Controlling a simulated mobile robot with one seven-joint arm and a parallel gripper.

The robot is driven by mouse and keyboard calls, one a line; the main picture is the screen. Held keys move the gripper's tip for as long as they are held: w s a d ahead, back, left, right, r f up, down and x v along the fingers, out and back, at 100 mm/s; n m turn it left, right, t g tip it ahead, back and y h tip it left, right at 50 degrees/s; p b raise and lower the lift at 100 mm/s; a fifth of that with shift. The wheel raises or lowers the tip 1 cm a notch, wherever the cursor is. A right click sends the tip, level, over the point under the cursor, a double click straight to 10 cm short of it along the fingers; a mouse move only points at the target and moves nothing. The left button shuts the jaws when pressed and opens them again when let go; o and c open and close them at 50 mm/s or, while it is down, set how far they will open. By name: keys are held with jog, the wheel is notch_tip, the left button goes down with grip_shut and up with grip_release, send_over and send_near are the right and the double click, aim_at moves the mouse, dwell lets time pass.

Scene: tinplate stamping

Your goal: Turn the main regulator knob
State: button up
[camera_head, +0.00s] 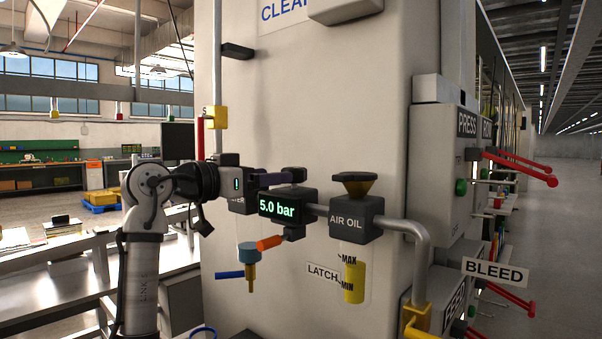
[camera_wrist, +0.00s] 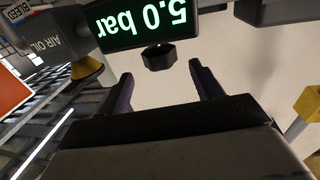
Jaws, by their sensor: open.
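The main regulator is a dark block with a lit green "5.0 bar" display (camera_head: 277,208), on a pipe run along the beige machine. In the wrist view the display (camera_wrist: 139,19) appears upside down. A short dark faceted knob (camera_wrist: 159,57) stands on the regulator's top side, clear of the display. My gripper (camera_wrist: 160,70) is open, one finger on each side of the knob's line, with the knob at or just past the fingertips. I see no contact. In the head view my gripper (camera_head: 286,177) reaches in from the left just above the display, and its fingers cover the knob.
The AIR OIL block (camera_head: 355,220) with its yellow-black cap is close on the right. A blue-and-brass valve (camera_head: 249,256) and an orange handle (camera_head: 269,243) hang below. A yellow fitting (camera_head: 217,117) with a red lever is at upper left. The machine wall is close behind.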

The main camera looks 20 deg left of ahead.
aim_at(300, 173)
jog(key=p+x, duration=0.1)
jog(key=x, duration=0.7)
jog(key=shift+w+d, duration=0.2)
jog(key=shift+w, duration=0.15)
jog(key=c, duration=1)
jog(key=shift+f+n+y, duration=0.15)
jog(key=shift+n+y, duration=0.15)
jog(key=shift+y, duration=0.1)
jog(key=shift+a+n+t+y+b, duration=0.1)
jog(key=shift+n+t+y+b, duration=0.2)
jog(key=shift+n+t+y, duration=0.3)
jog(key=o, duration=1)
